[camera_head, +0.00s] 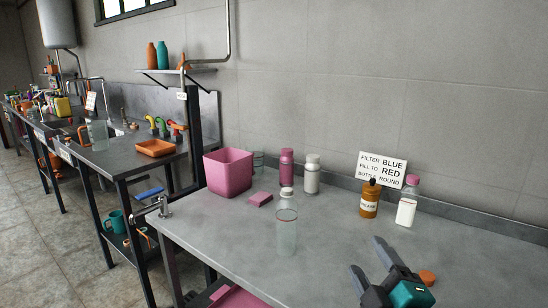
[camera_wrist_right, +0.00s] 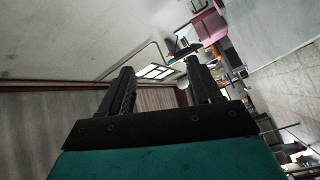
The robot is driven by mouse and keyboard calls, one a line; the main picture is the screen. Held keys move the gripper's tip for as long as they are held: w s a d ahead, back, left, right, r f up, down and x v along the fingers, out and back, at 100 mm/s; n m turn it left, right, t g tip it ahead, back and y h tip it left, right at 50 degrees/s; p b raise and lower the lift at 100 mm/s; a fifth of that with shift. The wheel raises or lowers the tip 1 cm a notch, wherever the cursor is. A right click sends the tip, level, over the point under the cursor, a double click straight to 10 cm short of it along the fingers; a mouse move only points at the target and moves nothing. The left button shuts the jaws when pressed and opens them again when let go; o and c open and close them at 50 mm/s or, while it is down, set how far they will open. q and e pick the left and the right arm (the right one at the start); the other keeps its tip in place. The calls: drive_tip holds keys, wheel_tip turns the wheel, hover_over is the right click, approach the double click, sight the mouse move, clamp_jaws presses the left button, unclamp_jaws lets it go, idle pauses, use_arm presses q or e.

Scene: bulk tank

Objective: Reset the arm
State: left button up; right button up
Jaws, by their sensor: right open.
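My right gripper (camera_head: 372,264) is at the lower right of the head view, above the grey table (camera_head: 230,235). Its two dark fingers are spread apart with nothing between them. In the right wrist view the same open fingers (camera_wrist_right: 160,90) point toward the wall and window, with no object between them. My left gripper is not in the head view.
On the table stand a pink bin (camera_head: 228,172), a clear cylinder (camera_head: 287,232), a pink bottle (camera_head: 286,168), a white bottle (camera_head: 312,175), an amber bottle (camera_head: 370,200) and a pink-capped bottle (camera_head: 407,204). A sign (camera_head: 382,169) stands behind. An orange cap (camera_head: 427,277) lies beside my right gripper.

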drive_tip(key=s+d+f+m+g+h, duration=0.3)
drive_tip(key=s+d+f+m+g, duration=0.2)
drive_tip(key=s+f+m+g, duration=0.5)
drive_tip(key=s+f+m+g+y, duration=0.15)
drive_tip(key=s+f+g, duration=0.35)
drive_tip(key=s+f, duration=0.7)
drive_tip(key=w+a+f+t+y+p, duration=0.1)
drive_tip(key=w+a+f+t+p, duration=0.1)
drive_tip(key=w+t, duration=0.4)
wheel_tip(320, 180, down, 2)
drive_tip(key=shift+a+f+t, duration=0.15)
drive_tip(key=shift+a+t, duration=0.45)
drive_tip(key=shift+a, duration=0.15)
